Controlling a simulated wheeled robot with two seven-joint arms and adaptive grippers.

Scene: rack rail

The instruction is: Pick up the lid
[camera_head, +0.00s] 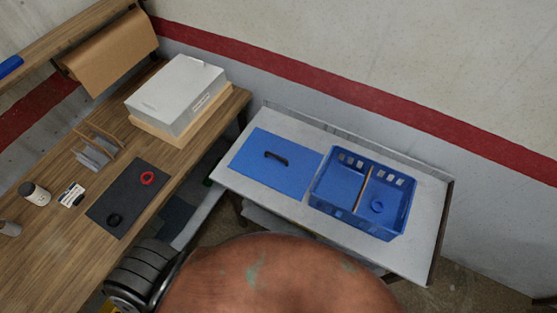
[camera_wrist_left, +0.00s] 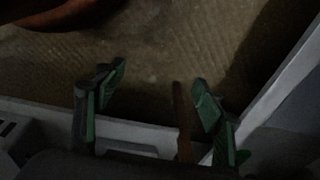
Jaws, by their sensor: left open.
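The lid (camera_head: 262,173) is a flat blue panel with a black handle (camera_head: 276,158) on top. In the head view it lies on the white side table, against the left side of a blue crate (camera_head: 360,205). My left gripper (camera_wrist_left: 158,92) shows only in the wrist view, its green-padded fingers spread and nothing between them. Below it are dim floor and pale frame edges; the lid is not in that view. My right gripper is in neither view.
The crate has a divider and a small blue ring inside. The white table (camera_head: 233,180) stands right of a wooden bench (camera_head: 65,255) holding a white box (camera_head: 178,95), a dark mat (camera_head: 128,200) and small items. A reddish-brown rounded surface fills the bottom; I cannot tell what it is.

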